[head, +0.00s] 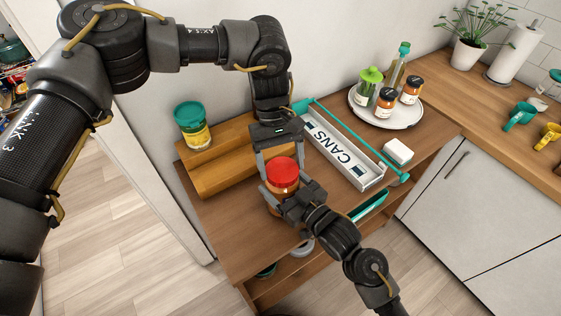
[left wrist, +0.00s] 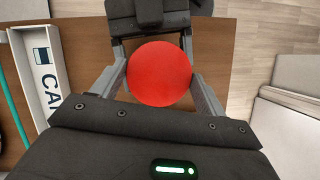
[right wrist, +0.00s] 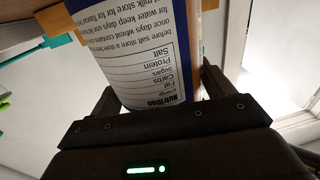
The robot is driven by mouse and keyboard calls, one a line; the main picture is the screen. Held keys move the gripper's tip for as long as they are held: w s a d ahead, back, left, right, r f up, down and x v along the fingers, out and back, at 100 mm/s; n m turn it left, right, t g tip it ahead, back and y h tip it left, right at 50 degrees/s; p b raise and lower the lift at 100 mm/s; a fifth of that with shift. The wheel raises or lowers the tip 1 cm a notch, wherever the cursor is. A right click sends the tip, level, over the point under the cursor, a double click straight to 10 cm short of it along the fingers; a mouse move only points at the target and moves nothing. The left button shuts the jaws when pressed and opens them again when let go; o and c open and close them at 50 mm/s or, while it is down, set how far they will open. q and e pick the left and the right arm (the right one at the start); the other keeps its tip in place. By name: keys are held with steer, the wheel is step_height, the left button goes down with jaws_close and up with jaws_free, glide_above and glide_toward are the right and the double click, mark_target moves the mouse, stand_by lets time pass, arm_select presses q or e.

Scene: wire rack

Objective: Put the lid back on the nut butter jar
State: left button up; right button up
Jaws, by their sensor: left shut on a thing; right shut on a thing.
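The nut butter jar (head: 283,199) stands upright near the front of the wooden rack top, with its red lid (head: 282,170) on top. My left gripper (head: 281,181) comes down from above and is shut on the lid, one finger on each side; the lid also shows between the fingers in the left wrist view (left wrist: 159,74). My right gripper (head: 290,208) is shut on the jar body from the front right. The jar's printed label fills the right wrist view (right wrist: 150,60). The seam between lid and jar is hidden, so I cannot tell if the lid is seated.
A wooden step riser (head: 215,170) behind left carries a teal-lidded yellow jar (head: 192,127). A CANS tray (head: 343,147) lies to the right, with a white box (head: 398,151) beyond. A round white tray (head: 397,116) holds several bottles and jars.

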arm_select(q)
steer(key=o, duration=0.9)
steer(key=shift+o, duration=0.2)
steer(key=shift+r, duration=2.25)
steer(key=shift+c, duration=0.3)
